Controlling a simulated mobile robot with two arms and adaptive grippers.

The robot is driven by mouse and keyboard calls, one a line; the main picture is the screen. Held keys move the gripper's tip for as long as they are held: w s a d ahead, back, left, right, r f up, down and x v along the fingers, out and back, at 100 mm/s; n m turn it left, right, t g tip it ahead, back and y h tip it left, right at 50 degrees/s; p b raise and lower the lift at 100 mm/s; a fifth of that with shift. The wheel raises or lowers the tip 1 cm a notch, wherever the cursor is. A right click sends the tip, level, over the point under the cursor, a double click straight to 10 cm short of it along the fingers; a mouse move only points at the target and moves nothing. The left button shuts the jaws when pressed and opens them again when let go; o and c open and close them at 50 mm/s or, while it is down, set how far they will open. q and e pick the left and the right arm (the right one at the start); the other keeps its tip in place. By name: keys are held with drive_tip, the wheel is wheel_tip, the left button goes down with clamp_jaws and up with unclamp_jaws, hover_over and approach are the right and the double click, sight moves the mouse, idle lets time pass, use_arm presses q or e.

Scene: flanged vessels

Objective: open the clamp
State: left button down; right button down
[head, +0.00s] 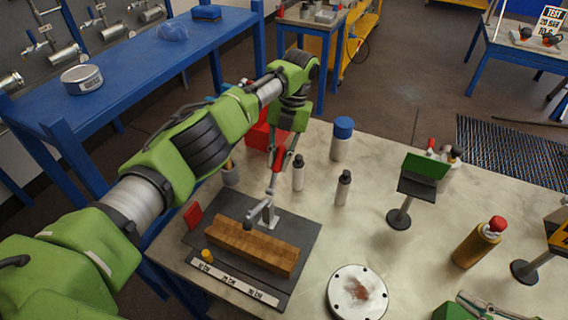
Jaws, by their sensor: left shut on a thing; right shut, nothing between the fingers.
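The toggle clamp (268,213) is a small metal mechanism at the back edge of a wooden block (245,243) on a dark base plate (298,222). Its red handle (277,160) stands up steeply. Its dark tip (248,225) is at the block; I cannot tell whether it presses on it. My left gripper (284,157) reaches down from above and is shut on the red handle, partly covering it. My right gripper (487,304) shows only in part at the bottom right edge, shut and empty, far from the clamp.
A red box (258,137) is behind my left arm. A round flange (357,294), a green-screened stand (419,175) and a gold canister (478,243) stand further right.

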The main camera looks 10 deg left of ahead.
use_arm(q)
drive_tip(key=shift+w+r, duration=0.15)
use_arm(e)
drive_tip(key=w+a+r+t+h, duration=0.1)
drive_tip(key=w+a, duration=0.6)
drive_tip(key=a, duration=0.4)
drive_tip(key=w+a+r+t+h, duration=0.1)
drive_tip(key=w+a, duration=0.5)
drive_tip(key=a, duration=0.5)
drive_tip(key=a+r+n+g, duration=0.25)
drive_tip(key=a+r, duration=0.75)
drive_tip(key=a, duration=0.5)
drive_tip(key=w+a+f, duration=0.5)
drive_tip(key=w+a, duration=0.2)
drive_tip(key=w, duration=0.2)
drive_tip(key=shift+w+a, duration=0.15)
drive_tip(key=shift+a, duration=0.2)
drive_tip(key=shift+f, duration=0.15)
